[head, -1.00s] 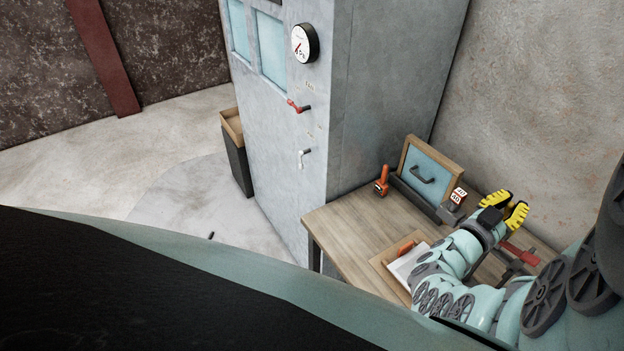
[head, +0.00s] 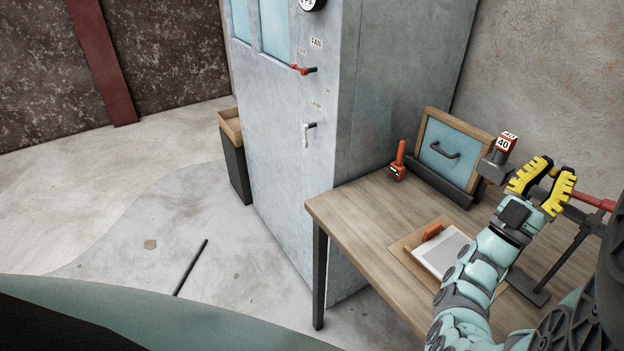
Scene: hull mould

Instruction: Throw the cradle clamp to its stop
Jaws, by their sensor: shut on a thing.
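My gripper (head: 548,178), with its yellow fingers, is at the right end of the workbench. It is shut at the near end of a red-handled bar (head: 597,201) on a dark stand (head: 569,242). The fingers hide the held part. This bar looks like the clamp lever, but I cannot be sure. A cradle-like dark rack (head: 430,185) holds a wood-framed blue panel (head: 446,153) with a dark handle, left of my gripper. I cannot make out a stop.
The wooden workbench (head: 355,208) has an upright orange-handled tool (head: 398,163) and a tray with white sheet (head: 441,252). A grey cabinet (head: 290,150) with a red lever (head: 303,69) and a pale lever (head: 307,133) stands left. A dark rod (head: 190,268) lies on the floor.

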